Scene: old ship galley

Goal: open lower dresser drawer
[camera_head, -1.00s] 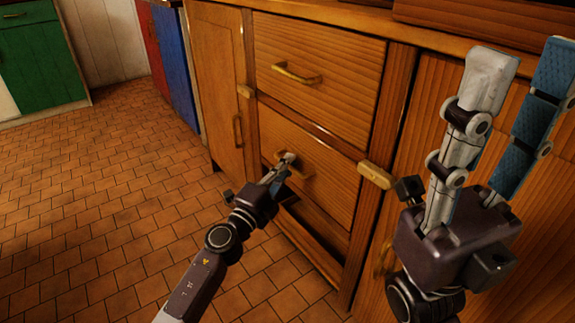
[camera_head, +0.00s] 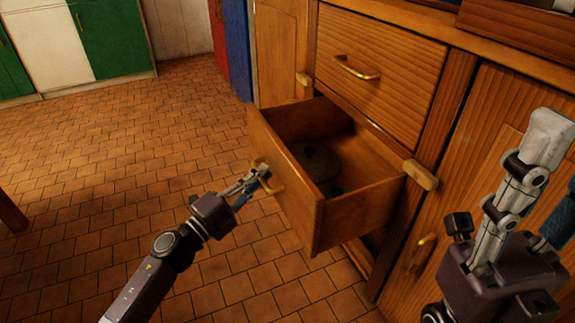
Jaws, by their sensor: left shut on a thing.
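The lower dresser drawer (camera_head: 285,185) stands pulled well out of the wooden dresser, below the shut upper drawer (camera_head: 375,95). A dark rounded thing (camera_head: 318,160) lies inside it, partly in shadow. My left gripper (camera_head: 260,174) is shut on the brass handle (camera_head: 270,183) on the drawer's front, its fingers covering part of the handle. My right gripper (camera_head: 552,185) is raised at the right, in front of the dresser's right door, with its fingers apart and nothing seen between them. One of its fingers is partly cut off by the picture's edge.
A wooden turn latch (camera_head: 420,175) sticks out just right of the open drawer. Green and white cabinets (camera_head: 110,40) stand far left.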

